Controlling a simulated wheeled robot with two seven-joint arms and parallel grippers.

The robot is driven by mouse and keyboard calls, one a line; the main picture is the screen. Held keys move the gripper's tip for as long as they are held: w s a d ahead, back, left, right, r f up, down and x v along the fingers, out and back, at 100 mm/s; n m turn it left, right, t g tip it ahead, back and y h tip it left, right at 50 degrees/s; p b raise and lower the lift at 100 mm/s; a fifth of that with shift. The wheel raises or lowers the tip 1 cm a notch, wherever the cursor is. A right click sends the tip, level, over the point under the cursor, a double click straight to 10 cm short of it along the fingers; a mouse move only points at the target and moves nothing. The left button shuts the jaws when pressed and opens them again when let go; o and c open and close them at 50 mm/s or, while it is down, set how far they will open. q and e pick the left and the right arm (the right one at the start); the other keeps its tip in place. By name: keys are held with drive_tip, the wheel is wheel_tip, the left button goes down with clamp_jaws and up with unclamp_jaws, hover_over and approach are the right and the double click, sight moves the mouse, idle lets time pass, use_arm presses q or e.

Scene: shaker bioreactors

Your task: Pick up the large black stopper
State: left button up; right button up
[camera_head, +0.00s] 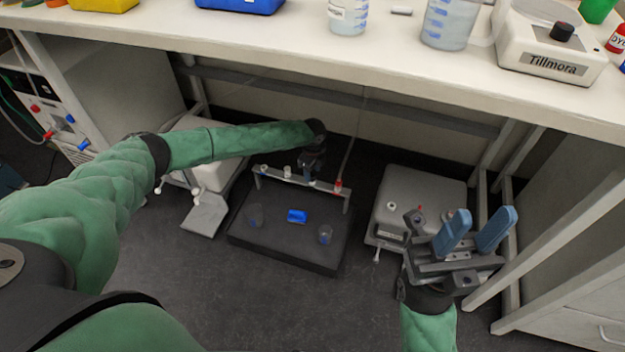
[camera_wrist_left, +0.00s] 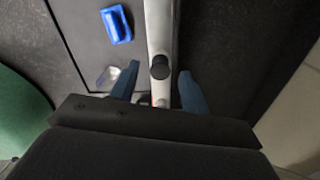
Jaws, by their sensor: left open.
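The large black stopper (camera_wrist_left: 160,67) sits on a pale bar (camera_wrist_left: 158,28) in the left wrist view. My left gripper (camera_wrist_left: 159,68) is open, with one blue finger on each side of the stopper and a visible gap to both. In the head view my left gripper (camera_head: 311,174) points down at the rear bar (camera_head: 270,177) of a black tray and hides the stopper there. My right gripper (camera_head: 475,232) is open and empty at the right, above the floor near a white box.
The black tray (camera_head: 245,232) stands on the floor under the bench (camera_head: 300,42). It holds a blue block (camera_head: 297,216) and two clear cups (camera_head: 325,234) (camera_head: 254,215). A red-topped piece (camera_head: 338,186) stands on the bar. A white box (camera_head: 415,190) stands right of the tray.

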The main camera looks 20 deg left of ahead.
use_arm(q)
wheel_tip(320, 180, down, 2)
clamp_jaws()
idle(0.3)
drive_tip(key=shift+r, duration=0.1)
